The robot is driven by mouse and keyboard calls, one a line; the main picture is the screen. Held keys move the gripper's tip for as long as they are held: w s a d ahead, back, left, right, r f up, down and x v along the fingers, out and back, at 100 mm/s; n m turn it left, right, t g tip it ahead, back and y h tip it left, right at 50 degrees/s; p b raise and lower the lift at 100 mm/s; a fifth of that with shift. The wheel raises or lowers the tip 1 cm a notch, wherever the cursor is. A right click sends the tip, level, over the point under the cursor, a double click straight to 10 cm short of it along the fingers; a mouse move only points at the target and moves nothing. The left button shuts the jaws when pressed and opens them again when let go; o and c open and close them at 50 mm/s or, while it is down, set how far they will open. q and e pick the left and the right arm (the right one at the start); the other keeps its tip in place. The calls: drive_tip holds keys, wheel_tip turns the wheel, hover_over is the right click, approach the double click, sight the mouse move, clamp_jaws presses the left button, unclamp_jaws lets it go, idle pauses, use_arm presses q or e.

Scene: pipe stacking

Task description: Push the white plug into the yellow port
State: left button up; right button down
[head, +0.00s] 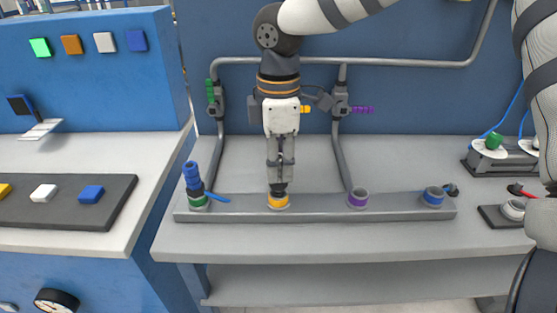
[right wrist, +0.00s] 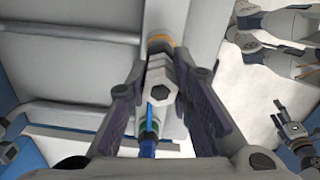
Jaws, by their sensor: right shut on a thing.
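My right gripper (head: 280,180) points straight down over the yellow port (head: 278,201) on the long grey rail. It is shut on the white plug (right wrist: 160,88), whose pale hexagonal body lies between the fingers in the right wrist view. The yellow port's ring (right wrist: 160,42) shows just beyond the plug in that view. The fingers hide most of the plug in the head view, and I cannot tell how deep it sits. What looks like my left gripper (right wrist: 291,130) is small at the right of the wrist view, apart from the rail; its jaws are unclear.
A blue plug (head: 192,177) stands in the green port (head: 198,201), left of the yellow one. The purple port (head: 357,198) and blue port (head: 433,196) are to the right on the rail (head: 315,207). Grey pipes (head: 340,140) stand behind. The front table strip is clear.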

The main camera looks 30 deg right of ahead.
drive_tip(key=shift+f, duration=0.9)
drive_tip(key=c, duration=1.3)
unclamp_jaws()
drive_tip(key=shift+c, duration=0.2)
